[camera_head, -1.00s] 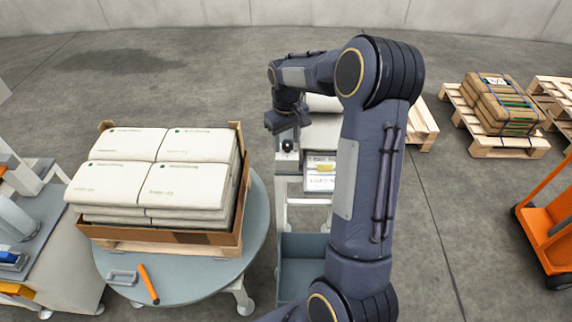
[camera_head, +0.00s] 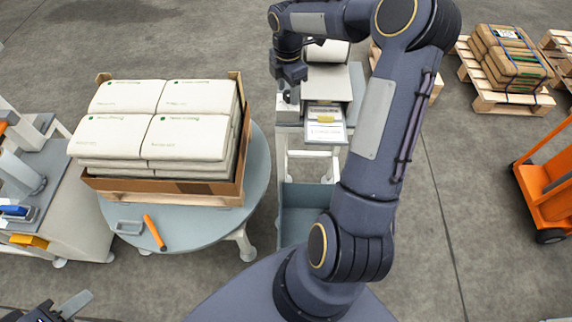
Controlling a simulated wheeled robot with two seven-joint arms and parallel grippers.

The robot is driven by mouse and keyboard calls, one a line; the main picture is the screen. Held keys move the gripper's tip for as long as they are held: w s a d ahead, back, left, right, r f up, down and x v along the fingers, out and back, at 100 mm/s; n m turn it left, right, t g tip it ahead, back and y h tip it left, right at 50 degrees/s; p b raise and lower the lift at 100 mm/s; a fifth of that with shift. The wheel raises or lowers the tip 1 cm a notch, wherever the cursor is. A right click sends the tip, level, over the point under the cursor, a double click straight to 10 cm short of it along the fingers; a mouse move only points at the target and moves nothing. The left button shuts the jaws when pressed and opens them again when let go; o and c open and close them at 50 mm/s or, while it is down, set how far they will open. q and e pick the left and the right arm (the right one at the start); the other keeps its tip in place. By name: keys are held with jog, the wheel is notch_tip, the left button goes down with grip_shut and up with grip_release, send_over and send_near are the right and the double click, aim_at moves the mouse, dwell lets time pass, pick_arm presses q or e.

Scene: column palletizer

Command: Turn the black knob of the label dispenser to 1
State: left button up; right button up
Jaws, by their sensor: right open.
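The label dispenser (camera_head: 332,83) is a grey-white box on a stand right of the round table, with a white roll (camera_head: 328,52) behind it and labels at its front. Its black knob (camera_head: 291,97) is on the left part of the front; its setting is too small to read. My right gripper (camera_head: 290,80) is open, reaching down just above and behind the knob. I cannot tell whether its fingers touch the knob. My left gripper (camera_head: 62,307) is partly in view at the bottom left edge, far from the dispenser; its jaw state is unclear.
A round table (camera_head: 192,264) holds a carton of stacked white sacks (camera_head: 158,118), an orange-handled tool (camera_head: 155,232) and a grey handle-like piece (camera_head: 129,227). A blue-grey bin (camera_head: 300,212) is below the dispenser. Pallets (camera_head: 510,101) and an orange cart (camera_head: 548,190) stand right.

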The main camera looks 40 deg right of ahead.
aim_at(287, 93)
notch_tip(287, 93, up, 7)
jog(key=shift+w+r, duration=0.1)
jog(key=shift+r, duration=0.1)
jog(key=s+a+m+t+y+b, duration=0.1)
jog(key=s+a+m+t+b, duration=0.1)
jog(key=s+a+m, duration=0.6)
jog(key=s+a+f+m+t+y+b, duration=0.1)
jog(key=s+a+m+t+y+b, duration=0.1)
jog(key=s+a+m, duration=0.7)
jog(key=shift+s+a+f+t, duration=0.25)
jog(key=shift+s+a+t, duration=0.4)
jog(key=shift+s, duration=2.2)
